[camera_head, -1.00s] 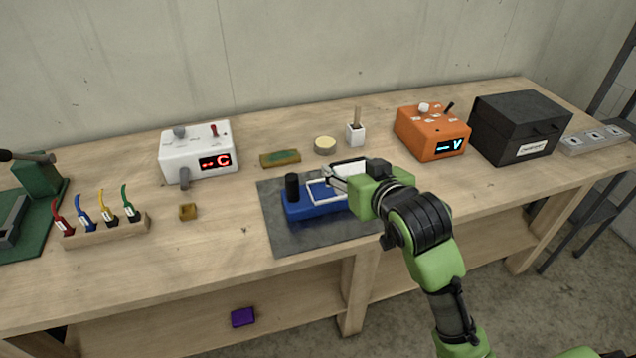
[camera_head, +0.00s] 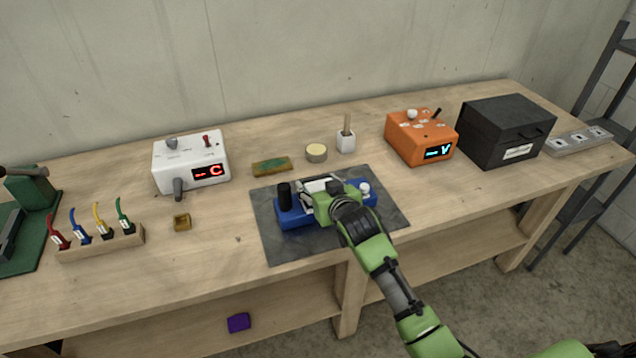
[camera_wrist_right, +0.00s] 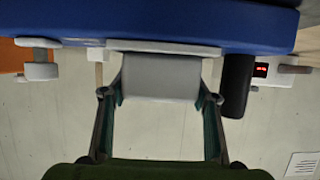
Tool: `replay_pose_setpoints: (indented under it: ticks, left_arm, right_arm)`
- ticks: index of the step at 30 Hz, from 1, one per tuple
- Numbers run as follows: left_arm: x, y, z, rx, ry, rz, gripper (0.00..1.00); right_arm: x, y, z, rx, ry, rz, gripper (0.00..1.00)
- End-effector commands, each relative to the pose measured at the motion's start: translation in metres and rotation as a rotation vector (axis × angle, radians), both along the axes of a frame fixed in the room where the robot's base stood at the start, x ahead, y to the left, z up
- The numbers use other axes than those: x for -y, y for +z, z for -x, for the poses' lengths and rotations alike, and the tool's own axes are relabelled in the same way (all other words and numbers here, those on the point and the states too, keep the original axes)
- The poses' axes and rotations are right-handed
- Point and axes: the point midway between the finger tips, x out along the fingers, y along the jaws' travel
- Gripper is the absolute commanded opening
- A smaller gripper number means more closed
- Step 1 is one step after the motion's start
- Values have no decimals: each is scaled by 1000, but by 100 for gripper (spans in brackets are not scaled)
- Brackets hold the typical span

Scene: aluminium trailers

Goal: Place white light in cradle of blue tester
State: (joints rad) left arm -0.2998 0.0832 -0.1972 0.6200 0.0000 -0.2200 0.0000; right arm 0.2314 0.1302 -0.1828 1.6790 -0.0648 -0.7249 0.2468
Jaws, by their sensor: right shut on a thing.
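The blue tester (camera_head: 293,216) sits on a dark grey mat, with a black post at its left end and a white knob at its right end. My right gripper (camera_head: 318,188) is over its middle and covers much of the cradle. The gripper is shut on the white light (camera_head: 312,185), of which only a part shows behind the fingers. In the right wrist view the light shows as a pale grey block (camera_wrist_right: 160,77) between the two fingers, close against the blue tester body (camera_wrist_right: 160,22). I cannot tell whether it is fully seated. My left gripper is not in view.
The dark mat (camera_head: 275,248) lies at the table's front edge. Behind stand a round tin (camera_head: 316,152), a white brush cup (camera_head: 345,143) and a green-brown block (camera_head: 271,166). A white meter (camera_head: 191,163) is left, an orange meter (camera_head: 420,138) and a black box (camera_head: 505,130) right.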

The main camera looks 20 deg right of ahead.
Motion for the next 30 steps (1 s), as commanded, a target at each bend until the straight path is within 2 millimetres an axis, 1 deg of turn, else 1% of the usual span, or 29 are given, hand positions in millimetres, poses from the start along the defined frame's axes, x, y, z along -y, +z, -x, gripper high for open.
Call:
replay_pose_setpoints:
  ticks: [1, 12, 13, 15, 24, 27, 30]
  left_arm:
    - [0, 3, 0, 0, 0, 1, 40]
    - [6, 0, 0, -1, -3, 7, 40]
    - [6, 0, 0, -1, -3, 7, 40]
    - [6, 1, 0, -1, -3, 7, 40]
    - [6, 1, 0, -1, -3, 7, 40]
    - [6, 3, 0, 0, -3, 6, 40]
    - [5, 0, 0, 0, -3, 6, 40]
  right_arm:
    - [0, -1, 0, 3, 1, -1, 30]
    - [0, -7, 0, 4, 1, -1, 30]
    - [0, -8, 0, 2, 1, -1, 58]
    - [0, -7, 0, 2, 1, -1, 72]
    - [0, -6, 0, 2, 1, -1, 72]
    - [0, -2, 0, 4, 1, -1, 72]
    - [0, -1, 8, 3, 1, -1, 72]
